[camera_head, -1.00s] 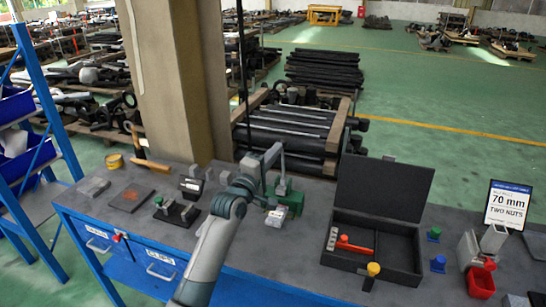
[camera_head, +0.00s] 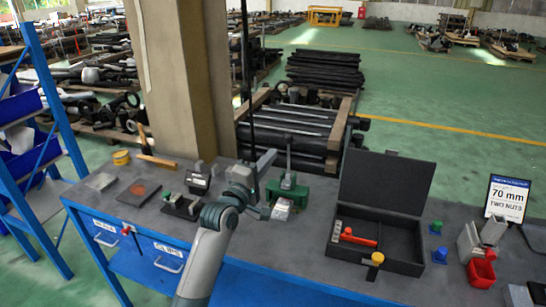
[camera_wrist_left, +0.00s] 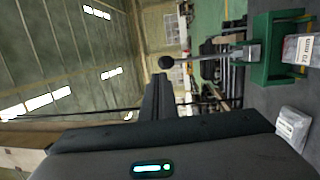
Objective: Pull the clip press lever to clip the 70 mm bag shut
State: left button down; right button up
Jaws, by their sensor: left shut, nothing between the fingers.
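The clip press (camera_head: 287,190) has a green base on the workbench, and it also shows at the right of the wrist view (camera_wrist_left: 272,55). Its grey lever (camera_head: 289,157) stands upright; the wrist view shows the lever (camera_wrist_left: 215,58) ending in a black ball knob (camera_wrist_left: 166,62). A white bag labelled 70 mm (camera_wrist_left: 303,48) is at the press; I cannot tell how it is seated. My left gripper (camera_head: 273,154) is shut and empty, just left of the lever. In the wrist view its fingers (camera_wrist_left: 159,85) are close to the knob; contact cannot be told. My right gripper is out of view.
Another pale bag (camera_wrist_left: 293,125) lies beside the press. A black open case (camera_head: 405,264) with a red tool stands to the right. Small blocks and fixtures (camera_head: 182,207) stand left of the press.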

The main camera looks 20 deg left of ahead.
pick_arm(q)
jog(key=b+v, duration=0.1)
jog(key=v, duration=0.5)
jog(key=shift+s+r+b, duration=0.2)
jog(key=shift+r+b, duration=0.1)
jog(key=shift+b, duration=0.05)
jog(key=shift+f, duration=0.1)
